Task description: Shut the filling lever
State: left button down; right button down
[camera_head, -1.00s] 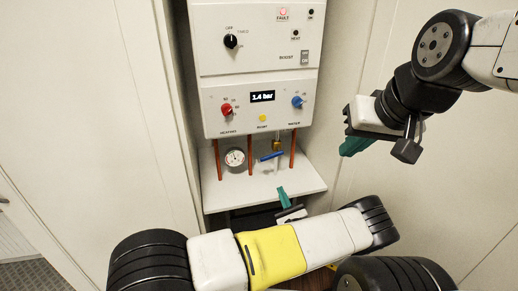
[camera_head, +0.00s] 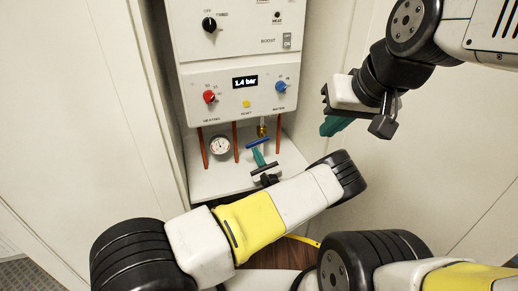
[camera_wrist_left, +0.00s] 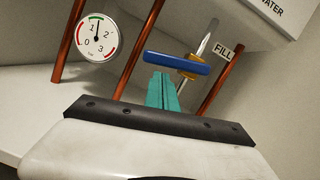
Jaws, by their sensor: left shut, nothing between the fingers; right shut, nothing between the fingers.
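The blue filling lever (camera_head: 258,142) sits low in front of the boiler, beside a brass fitting (camera_head: 262,130). In the left wrist view the lever (camera_wrist_left: 177,62) lies crosswise, roughly level, near a brass part on a metal pipe, with a FILL tag (camera_wrist_left: 223,52) to its right. My left gripper (camera_head: 258,156) is shut and empty, its green fingertips just below the lever. In the left wrist view the fingertips (camera_wrist_left: 162,82) overlap its lower edge; I cannot tell whether they touch. My right gripper (camera_head: 330,127) is shut and empty, off to the right.
The gauge (camera_head: 220,145) stands left of the lever between copper pipes (camera_head: 236,148). The boiler panel (camera_head: 240,98) reads 1.4 bar and overhangs the white shelf (camera_head: 215,183). Cupboard walls stand close on both sides.

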pick_arm(q)
jog(key=shift+r, duration=0.25)
jog(key=m, duration=0.1)
jog(key=r+m+h, duration=0.1)
jog(key=a+m, duration=0.1)
jog(key=m, duration=0.1)
jog(key=shift+s+r+t+h, duration=0.2)
jog(key=shift+r+t+h, duration=0.1)
jog(key=shift+h, duration=0.1)
jog(key=shift+f, duration=0.15)
